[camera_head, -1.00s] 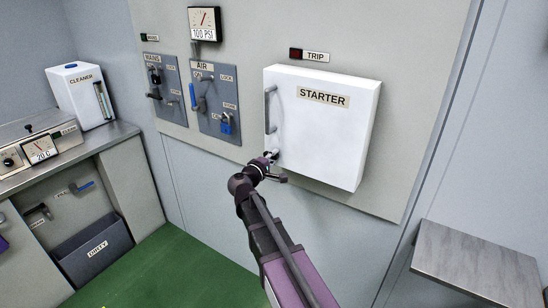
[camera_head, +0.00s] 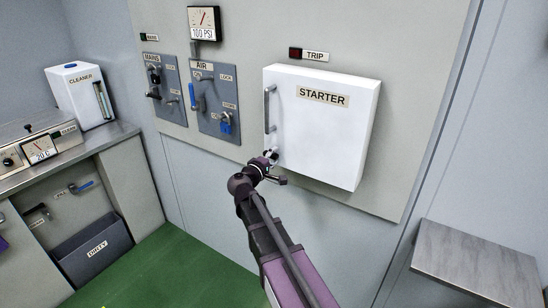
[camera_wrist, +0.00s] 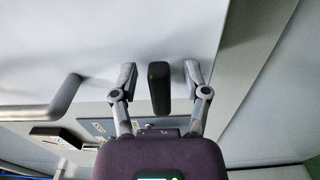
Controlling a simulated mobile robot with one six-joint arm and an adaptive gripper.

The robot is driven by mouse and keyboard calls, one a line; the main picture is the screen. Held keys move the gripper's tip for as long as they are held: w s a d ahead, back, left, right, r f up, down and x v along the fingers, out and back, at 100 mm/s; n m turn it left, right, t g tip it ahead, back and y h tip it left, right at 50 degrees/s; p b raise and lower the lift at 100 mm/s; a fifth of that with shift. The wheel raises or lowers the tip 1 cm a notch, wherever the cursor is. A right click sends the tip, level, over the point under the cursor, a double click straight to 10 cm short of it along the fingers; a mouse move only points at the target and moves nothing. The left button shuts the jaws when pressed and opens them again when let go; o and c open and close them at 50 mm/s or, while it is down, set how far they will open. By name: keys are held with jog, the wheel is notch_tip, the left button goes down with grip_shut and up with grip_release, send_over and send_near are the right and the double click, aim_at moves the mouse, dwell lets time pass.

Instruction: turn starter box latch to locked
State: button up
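The starter box (camera_head: 335,135) is a white box on the wall with a "STARTER" label, and its door looks closed. A grey bar handle (camera_head: 268,110) runs down its left side. My gripper (camera_head: 270,155) is at the box's lower left corner. In the wrist view, the latch (camera_wrist: 159,88) is a dark, narrow, rounded bar against the white face. My gripper (camera_wrist: 160,74) is open there, one finger on each side of the latch, with a visible gap on both sides. In the head view my gripper mostly hides the latch.
The air panel (camera_head: 205,122) with a blue lever and padlock is left of the box, and the mains panel (camera_head: 162,100) is further left. The box's handle also shows in the wrist view (camera_wrist: 62,98). A grey shelf (camera_head: 478,262) stands at lower right.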

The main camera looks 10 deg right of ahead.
jog(key=v, duration=1.2)
dwell(0.3)
dwell(0.3)
jog(key=s+d+f+m+g+y+p, duration=0.3)
jog(key=s+d+f+m+g, duration=0.2)
jog(key=s+d+f+g, duration=0.3)
jog(key=s+f+m+g+y+p, duration=0.3)
jog(key=s+f+g+y, duration=0.1)
jog(key=s+y, duration=0.5)
jog(key=shift+s+a+m+g+y, duration=0.35)
jog(key=shift+s+m+g+y, duration=0.05)
